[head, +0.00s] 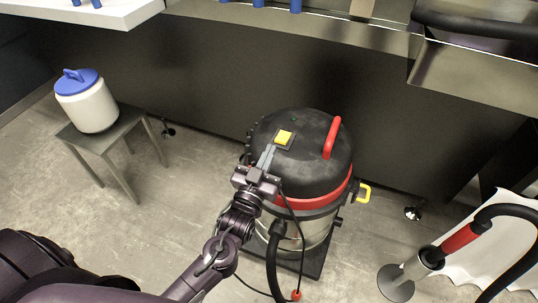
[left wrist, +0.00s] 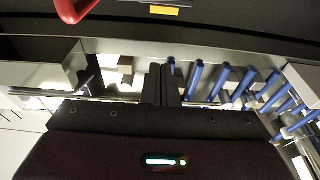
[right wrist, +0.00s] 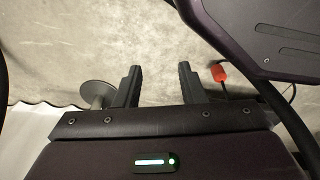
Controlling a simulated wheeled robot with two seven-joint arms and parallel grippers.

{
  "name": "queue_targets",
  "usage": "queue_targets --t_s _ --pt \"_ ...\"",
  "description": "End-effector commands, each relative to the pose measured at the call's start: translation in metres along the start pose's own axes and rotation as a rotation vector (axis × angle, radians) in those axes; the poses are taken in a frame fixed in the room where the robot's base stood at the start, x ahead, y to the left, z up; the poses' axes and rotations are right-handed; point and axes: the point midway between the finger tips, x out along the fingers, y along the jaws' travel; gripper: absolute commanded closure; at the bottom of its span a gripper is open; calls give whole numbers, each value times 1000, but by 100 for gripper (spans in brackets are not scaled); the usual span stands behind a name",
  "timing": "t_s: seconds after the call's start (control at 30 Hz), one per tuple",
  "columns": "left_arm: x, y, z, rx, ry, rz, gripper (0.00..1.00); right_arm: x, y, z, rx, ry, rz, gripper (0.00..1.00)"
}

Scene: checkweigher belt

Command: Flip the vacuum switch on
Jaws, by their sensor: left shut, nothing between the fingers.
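The vacuum (head: 310,180) stands on the floor, with a black lid, a red band and a metal drum. Its yellow switch (head: 284,137) sits on a dark plate on top of the lid. My left gripper (head: 267,155) is shut and empty over the lid, its tips just short of the switch; I cannot tell whether they touch its plate. The left wrist view shows the closed fingers (left wrist: 163,72) and the yellow switch (left wrist: 164,10) at the top edge. My right gripper (right wrist: 159,80) is open and empty in its wrist view, above the floor.
A red handle (head: 332,138) rises from the lid, right of the switch. A hose (head: 272,255) hangs in front. A wand with a red grip (head: 460,239) stands at right. A white jug with a blue lid (head: 92,105) sits on a stool (head: 119,136). A dark panel is behind.

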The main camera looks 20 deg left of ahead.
Motion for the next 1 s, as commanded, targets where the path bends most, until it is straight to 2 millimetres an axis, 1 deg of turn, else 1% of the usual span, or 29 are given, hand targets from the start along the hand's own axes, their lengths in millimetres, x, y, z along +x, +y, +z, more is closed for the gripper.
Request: queue_targets --t_s 0.03,0.1,0.33,0.37,0.4,0.5,0.6,0.8,1.0 --pt "12 0 -2 0 4 -1 100 0 0 0 0 0 0 64" --pt "28 0 -2 0 5 -1 100 0 0 1 0 1 0 64" --pt "76 0 -2 0 3 -1 100 0 0 2 -1 4 0 64" --pt "78 0 2 0 -1 -1 100 1 0 3 -1 2 0 64" --pt "72 0 13 0 -6 -1 100 3 0 4 -1 -1 0 64" --pt "67 0 25 0 -3 -1 100 4 0 5 -1 -8 0 64" --pt "64 0 33 0 -2 -1 100 2 0 0 -1 -6 0 64" --pt "62 0 38 0 -1 -1 100 -2 0 -8 -1 10 0 64" --pt "62 0 38 0 -1 -1 100 -2 0 -8 0 10 0 64"
